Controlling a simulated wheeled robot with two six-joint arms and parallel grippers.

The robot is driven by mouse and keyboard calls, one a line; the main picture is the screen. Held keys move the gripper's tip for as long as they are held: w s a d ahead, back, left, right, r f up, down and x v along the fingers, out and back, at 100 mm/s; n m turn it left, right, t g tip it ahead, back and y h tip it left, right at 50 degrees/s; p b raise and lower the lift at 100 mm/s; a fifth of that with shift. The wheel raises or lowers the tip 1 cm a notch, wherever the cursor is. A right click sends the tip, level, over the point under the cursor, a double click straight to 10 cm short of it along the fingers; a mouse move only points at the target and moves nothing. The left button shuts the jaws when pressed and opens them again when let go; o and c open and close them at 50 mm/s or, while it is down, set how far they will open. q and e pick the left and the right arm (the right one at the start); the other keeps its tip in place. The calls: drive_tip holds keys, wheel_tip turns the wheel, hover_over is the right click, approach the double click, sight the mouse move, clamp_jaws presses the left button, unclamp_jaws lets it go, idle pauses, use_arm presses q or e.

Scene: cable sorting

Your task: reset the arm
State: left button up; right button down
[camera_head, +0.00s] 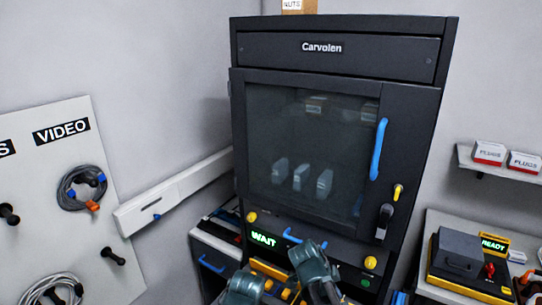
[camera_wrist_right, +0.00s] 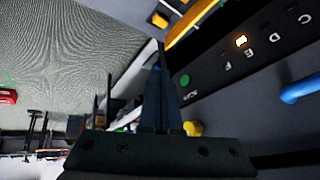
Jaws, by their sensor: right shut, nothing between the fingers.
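My right gripper (camera_wrist_right: 160,70) shows in the right wrist view with its two dark fingers together and nothing between them. A black panel with letters and a lit button (camera_wrist_right: 241,41) lies beside it to the right. In the head view, dark teal parts of my arms show at the bottom edge, in front of the lower part of the black Carvolen cabinet (camera_head: 337,24). The fingertips cannot be made out there. I cannot make out my left gripper in either view.
The cabinet's glass door (camera_head: 300,150) is shut, with a blue handle (camera_head: 379,150). A green WAIT display (camera_head: 265,239) is lit below. A pegboard (camera_head: 40,185) with coiled cables (camera_head: 82,187) stands left. A machine with a READY display (camera_head: 494,244) stands right, below a shelf with PLUGS boxes (camera_head: 489,153).

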drive_tip(key=s+a+f+n+g+y+b, duration=0.1)
drive_tip(key=s+a+f+n+y, duration=0.1)
drive_tip(key=s+a+n, duration=0.4)
drive_tip(key=s+a+f+n+g+y, duration=0.1)
drive_tip(key=s+a+n, duration=0.6)
drive_tip(key=n, duration=0.9)
wheel_tip(320, 180, down, 2)
drive_tip(key=shift+a+y+b, duration=0.4)
drive_tip(key=shift+a+y, duration=0.4)
drive_tip(key=shift+a, duration=0.15)
